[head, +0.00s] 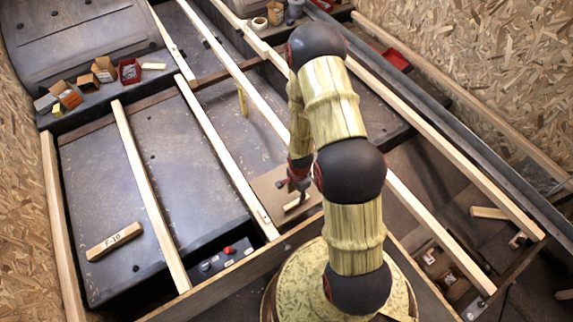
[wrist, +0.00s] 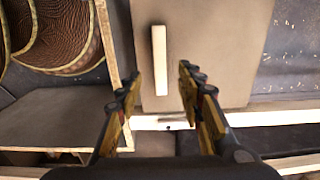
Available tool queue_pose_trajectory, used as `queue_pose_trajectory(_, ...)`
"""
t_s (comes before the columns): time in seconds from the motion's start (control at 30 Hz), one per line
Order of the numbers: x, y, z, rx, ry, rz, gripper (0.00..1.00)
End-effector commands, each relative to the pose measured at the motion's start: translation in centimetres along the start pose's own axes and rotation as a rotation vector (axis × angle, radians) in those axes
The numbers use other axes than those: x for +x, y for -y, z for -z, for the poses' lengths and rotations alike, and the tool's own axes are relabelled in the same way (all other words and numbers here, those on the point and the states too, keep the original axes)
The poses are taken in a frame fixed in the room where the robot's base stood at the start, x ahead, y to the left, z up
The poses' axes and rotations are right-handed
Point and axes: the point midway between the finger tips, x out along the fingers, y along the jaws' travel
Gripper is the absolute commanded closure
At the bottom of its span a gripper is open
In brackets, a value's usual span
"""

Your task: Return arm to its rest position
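My arm (head: 340,170) rises from its round base and bends over, with the wrist low over the bay in the middle of the head view. My gripper (head: 294,186) hangs above a brown board (head: 268,190). In the wrist view my gripper (wrist: 158,88) has its two fingers wide apart with nothing between the tips. A pale wooden block (wrist: 159,60) lies on the board ahead of the fingertips; the same block (head: 297,201) shows just below the gripper in the head view. I cannot tell whether a finger touches it.
Long wooden slats (head: 150,190) cross the bays around the arm. A block marked F-10 (head: 114,241) lies on the left panel. A switch box with a red button (head: 228,251) sits near the front beam. Small open boxes (head: 104,69) and a red bin (head: 129,71) stand at the back left.

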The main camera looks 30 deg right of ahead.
Motion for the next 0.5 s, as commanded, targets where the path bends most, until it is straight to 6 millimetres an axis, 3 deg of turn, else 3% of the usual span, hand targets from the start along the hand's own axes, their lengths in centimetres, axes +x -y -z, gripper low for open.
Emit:
queue_pose_trajectory(0.33, 0.0, -0.2, 0.0, -0.060, 0.001, -0.008, 0.62)
queue_pose_trajectory(0.5, -0.1, -3.1, -0.5, -0.249, 0.029, -0.103, 0.62)
